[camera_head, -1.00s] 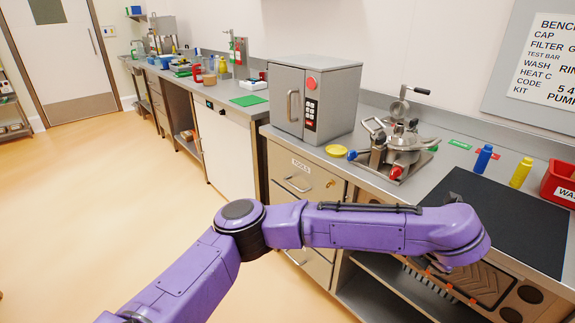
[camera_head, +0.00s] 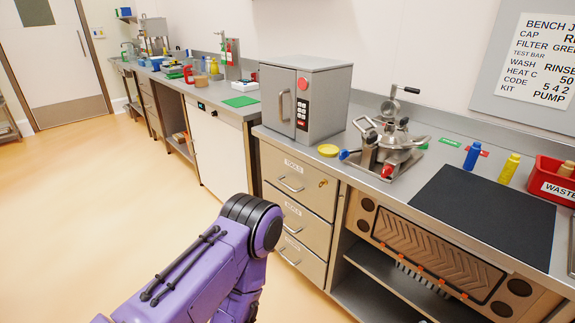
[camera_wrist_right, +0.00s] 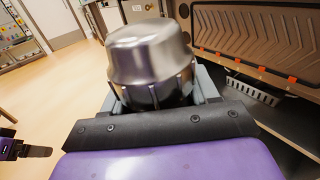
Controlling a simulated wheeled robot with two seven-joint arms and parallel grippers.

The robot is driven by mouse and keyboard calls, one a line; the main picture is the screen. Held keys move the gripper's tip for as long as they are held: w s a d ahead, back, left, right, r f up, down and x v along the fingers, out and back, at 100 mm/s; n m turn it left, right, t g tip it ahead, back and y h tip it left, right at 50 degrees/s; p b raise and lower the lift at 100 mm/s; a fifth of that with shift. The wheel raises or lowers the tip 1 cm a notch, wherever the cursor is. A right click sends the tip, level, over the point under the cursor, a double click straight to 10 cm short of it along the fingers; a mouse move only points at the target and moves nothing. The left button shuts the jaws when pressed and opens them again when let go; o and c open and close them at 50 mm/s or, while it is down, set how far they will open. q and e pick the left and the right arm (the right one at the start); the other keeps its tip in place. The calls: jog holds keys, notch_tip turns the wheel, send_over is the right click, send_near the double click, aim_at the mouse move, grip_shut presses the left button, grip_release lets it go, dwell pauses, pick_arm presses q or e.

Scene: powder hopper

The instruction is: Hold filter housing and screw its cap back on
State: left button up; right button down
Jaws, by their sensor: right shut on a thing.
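My right gripper (camera_wrist_right: 155,98) is shut on a shiny, round steel part (camera_wrist_right: 147,48) with a stepped, flared lower rim. It fills the upper middle of the right wrist view. I cannot tell whether this is the filter housing or its cap. The jaws sit at its lower sides, and its underside is hidden. A small purple and black piece at the left edge of that view looks like my left gripper (camera_wrist_right: 28,150); it holds nothing that I can make out, and its jaw opening is unclear. Neither gripper shows in the head view.
On the bench, a steel clamped vessel (camera_head: 395,140), a yellow disc (camera_head: 328,150), blue (camera_head: 473,155) and yellow (camera_head: 509,169) bottles, a red waste bin (camera_head: 547,183) and a steel oven (camera_head: 300,98) stand around a clear black mat (camera_head: 485,215). Drawers (camera_head: 298,198) are below; the floor at left is open.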

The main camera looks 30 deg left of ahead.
jog(key=shift+w+d, duration=0.1)
dwell(0.3)
jog(key=w+d+r+m+t+h, duration=0.1)
jog(key=d+r+m+t+h, duration=0.1)
jog(key=d, duration=0.5)
jog(key=w+d+r+m+t+h, duration=0.1)
jog(key=d+r+m+h, duration=0.3)
jog(key=h, duration=0.5)
jog(key=d+m+t, duration=0.1)
jog(key=d+m, duration=0.1)
jog(key=d, duration=0.1)
jog(key=shift+h, duration=0.3)
jog(key=shift+d, duration=0.1)
